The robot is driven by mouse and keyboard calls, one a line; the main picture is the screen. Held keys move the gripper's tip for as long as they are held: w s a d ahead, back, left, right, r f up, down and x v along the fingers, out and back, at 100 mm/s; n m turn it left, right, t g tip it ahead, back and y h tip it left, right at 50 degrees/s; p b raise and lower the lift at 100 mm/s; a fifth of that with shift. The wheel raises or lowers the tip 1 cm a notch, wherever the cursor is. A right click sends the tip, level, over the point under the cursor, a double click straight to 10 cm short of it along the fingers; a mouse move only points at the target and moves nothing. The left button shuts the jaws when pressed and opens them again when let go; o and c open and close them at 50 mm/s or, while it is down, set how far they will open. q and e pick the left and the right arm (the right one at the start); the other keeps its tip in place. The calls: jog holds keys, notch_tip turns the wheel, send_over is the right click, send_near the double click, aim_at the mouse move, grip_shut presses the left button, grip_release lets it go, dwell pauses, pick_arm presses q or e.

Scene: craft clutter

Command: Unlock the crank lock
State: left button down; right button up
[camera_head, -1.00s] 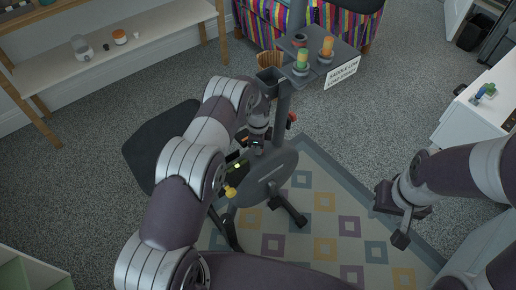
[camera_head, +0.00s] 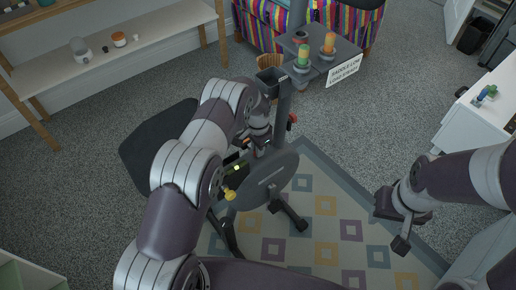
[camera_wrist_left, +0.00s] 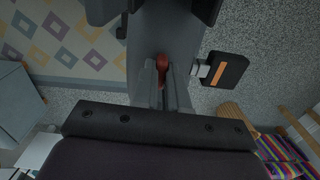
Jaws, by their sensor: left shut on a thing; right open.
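The crank lock appears to be on a dark stand with a round disc (camera_head: 266,182) and an upright post (camera_head: 284,104). A red handle (camera_wrist_left: 162,63) shows between my left fingertips in the left wrist view. My left gripper (camera_wrist_left: 162,82) is shut on it, close to the grey body of the stand. In the head view my left gripper (camera_head: 259,146) is beside the post, its fingertips largely hidden. A red knob (camera_head: 292,120) shows just right of the post. My right gripper (camera_head: 401,232) is open and empty, over the rug's right side.
A yellow knob (camera_head: 230,195) sits near the disc. A black block with an orange stripe (camera_wrist_left: 226,70) is beside my left fingers. A patterned rug (camera_head: 322,230) and a white cabinet (camera_head: 472,126) lie right.

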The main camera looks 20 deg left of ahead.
pick_arm(q)
jog(key=shift+n, duration=0.3)
dwell(0.4)
jog(key=c, duration=1.2)
grip_release()
jog(key=shift+o, duration=0.2)
notch_tip(320, 180, up, 13)
jog(key=p, duration=0.1)
jog(key=shift+f+p, duration=0.15)
jog(key=shift+p, duration=0.15)
